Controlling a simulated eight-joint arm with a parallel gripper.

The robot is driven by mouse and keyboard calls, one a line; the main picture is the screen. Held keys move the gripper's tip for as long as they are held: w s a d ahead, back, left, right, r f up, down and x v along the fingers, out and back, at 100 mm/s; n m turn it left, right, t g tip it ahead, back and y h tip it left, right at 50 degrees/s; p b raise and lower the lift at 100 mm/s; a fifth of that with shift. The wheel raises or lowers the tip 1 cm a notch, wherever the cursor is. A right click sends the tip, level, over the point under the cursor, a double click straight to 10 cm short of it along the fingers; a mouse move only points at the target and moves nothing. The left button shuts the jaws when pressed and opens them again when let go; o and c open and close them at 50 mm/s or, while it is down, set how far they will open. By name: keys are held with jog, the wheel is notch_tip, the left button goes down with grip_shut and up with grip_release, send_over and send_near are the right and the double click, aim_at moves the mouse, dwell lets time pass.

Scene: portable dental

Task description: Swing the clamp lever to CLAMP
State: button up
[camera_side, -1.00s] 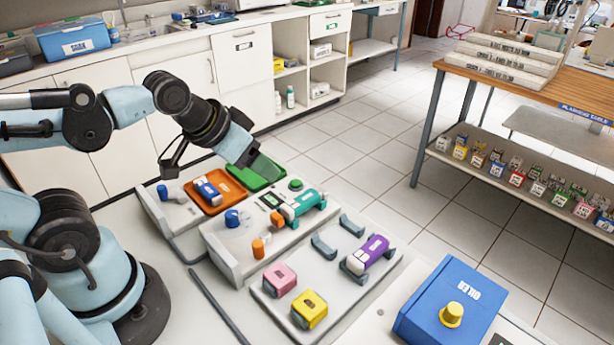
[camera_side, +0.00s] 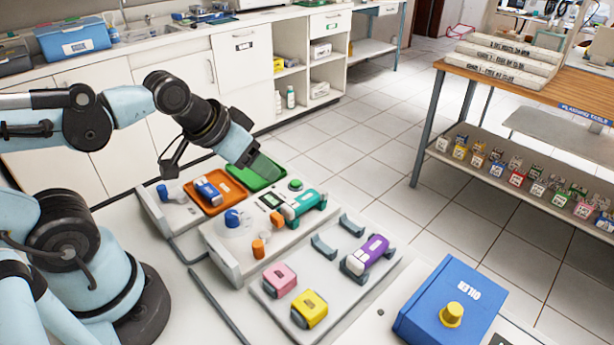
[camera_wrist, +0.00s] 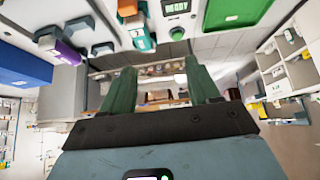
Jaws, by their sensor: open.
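The clamp lever is not labelled legibly. On the middle white unit (camera_side: 222,262) stand a blue knob (camera_side: 232,218) and an orange upright piece (camera_side: 258,247); I cannot tell which belongs to the lever. A teal and white handpiece (camera_side: 303,204) lies on the same unit, beside a small dark display (camera_side: 271,200) and a green button (camera_side: 295,184). The display (camera_wrist: 175,7) reads "READY" in the wrist view.
A green tray (camera_side: 240,181) and an orange tray (camera_side: 212,207) with a blue item (camera_side: 207,189) lie behind. A rack (camera_side: 322,274) in front holds pink (camera_side: 280,277), yellow (camera_side: 310,308) and purple (camera_side: 373,248) pieces. A blue box (camera_side: 440,300) stands front right.

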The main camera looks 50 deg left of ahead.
jog(key=shift+c, duration=0.2)
dwell(0.3)
jog(key=shift+d, duration=0.1)
jog(key=shift+c, duration=1.1)
jog(key=n+g, duration=0.5)
jog(key=g, duration=0.2)
send_near(257, 244)
jog(key=shift+w+f, duration=0.15)
jog(key=shift+f, duration=4.55)
grip_shut()
